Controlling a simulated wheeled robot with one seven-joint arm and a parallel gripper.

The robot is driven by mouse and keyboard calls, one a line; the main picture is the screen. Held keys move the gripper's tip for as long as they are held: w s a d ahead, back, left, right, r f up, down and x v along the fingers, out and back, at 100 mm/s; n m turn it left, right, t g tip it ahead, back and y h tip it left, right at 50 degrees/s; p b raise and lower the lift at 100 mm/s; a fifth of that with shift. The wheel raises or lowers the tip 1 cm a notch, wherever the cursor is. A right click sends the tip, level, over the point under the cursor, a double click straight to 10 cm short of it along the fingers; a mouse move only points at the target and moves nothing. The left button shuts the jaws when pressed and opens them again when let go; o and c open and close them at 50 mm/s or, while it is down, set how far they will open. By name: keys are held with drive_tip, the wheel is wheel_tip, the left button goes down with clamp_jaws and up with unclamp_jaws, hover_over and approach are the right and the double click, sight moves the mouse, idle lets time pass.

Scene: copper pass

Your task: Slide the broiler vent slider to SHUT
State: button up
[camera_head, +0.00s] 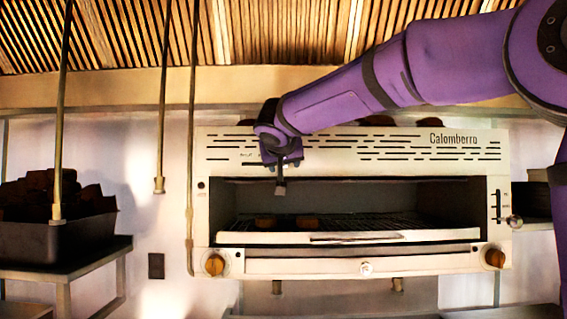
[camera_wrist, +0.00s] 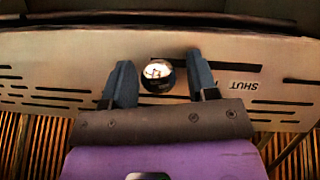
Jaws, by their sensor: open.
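The broiler (camera_head: 345,150) is a wide cream unit with a slotted upper panel. In the wrist view, which sees the panel upside down, a shiny round slider knob (camera_wrist: 158,75) sits between my two fingers. A dark slot (camera_wrist: 228,67) runs from the knob's side toward the right, close to the printed SHUT label (camera_wrist: 243,85). My gripper (camera_wrist: 160,62) is open, one finger on each side of the knob; a gap shows on both sides. In the head view my gripper (camera_head: 280,180) is at the panel's left part and hides the knob.
The broiler's open bay holds a rack (camera_head: 350,236) with brown pieces on it. A second slider knob (camera_head: 514,221) is on the right front. Hanging rods (camera_head: 162,100) are at left. A dark bin (camera_head: 50,230) stands on a side shelf at far left.

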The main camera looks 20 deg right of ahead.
sight(245, 167)
clamp_jaws()
drive_tip(key=w+a, duration=0.1)
drive_tip(key=a, duration=0.2)
drive_tip(key=w+a, duration=0.1)
drive_tip(key=a, duration=0.2)
drive_tip(key=w+a, duration=0.1)
drive_tip(key=a, duration=0.1)
drive_tip(key=shift+a, duration=0.9)
unclamp_jaws()
drive_tip(key=shift+w+a, duration=0.1)
drive_tip(key=shift+a, duration=0.1)
drive_tip(key=shift+d, duration=0.1)
